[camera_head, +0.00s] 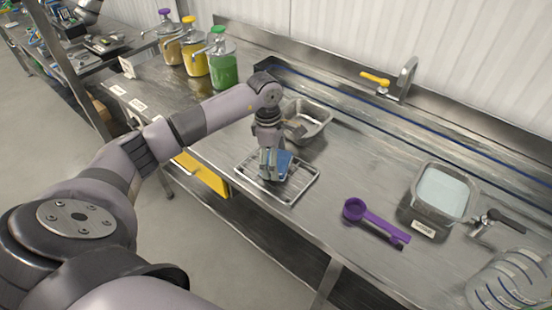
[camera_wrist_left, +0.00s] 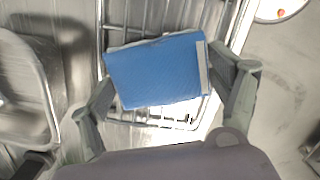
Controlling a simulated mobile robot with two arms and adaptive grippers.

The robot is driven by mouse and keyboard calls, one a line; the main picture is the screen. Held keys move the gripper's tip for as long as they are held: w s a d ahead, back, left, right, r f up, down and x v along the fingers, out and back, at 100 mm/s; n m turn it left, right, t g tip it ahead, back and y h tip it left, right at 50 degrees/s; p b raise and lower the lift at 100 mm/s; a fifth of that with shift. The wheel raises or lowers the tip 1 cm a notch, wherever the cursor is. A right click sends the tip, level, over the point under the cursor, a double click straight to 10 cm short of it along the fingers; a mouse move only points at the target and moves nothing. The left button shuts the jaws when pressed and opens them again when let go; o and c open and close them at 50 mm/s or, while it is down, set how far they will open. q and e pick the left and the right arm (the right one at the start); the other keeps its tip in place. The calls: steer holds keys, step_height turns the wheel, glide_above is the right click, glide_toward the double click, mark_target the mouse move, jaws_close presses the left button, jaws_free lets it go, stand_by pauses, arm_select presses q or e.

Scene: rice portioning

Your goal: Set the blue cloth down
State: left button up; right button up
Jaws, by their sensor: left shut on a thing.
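The blue cloth (camera_head: 284,164) is a folded block at the wire rack (camera_head: 309,186) in the head view. It also shows in the left wrist view (camera_wrist_left: 158,72), over the bars of the rack (camera_wrist_left: 140,18). My left gripper (camera_head: 269,170) points down over the rack, and its two fingers (camera_wrist_left: 165,90) are on either side of the cloth. It is shut on the cloth. I cannot tell whether the cloth touches the rack. My right gripper is in neither view.
A metal pan (camera_head: 318,127) stands just behind the rack. A purple scoop (camera_head: 372,222) lies to the right, and a bin of pale contents (camera_head: 432,208) stands beyond it. Pump jars (camera_head: 224,72) stand at the back left. The counter between rack and scoop is clear.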

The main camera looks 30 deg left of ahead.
arm_select(q)
steer(key=shift+f, duration=0.45)
steer(key=shift+f, duration=0.2)
steer(key=o, duration=1)
steer(key=shift+c, duration=0.2)
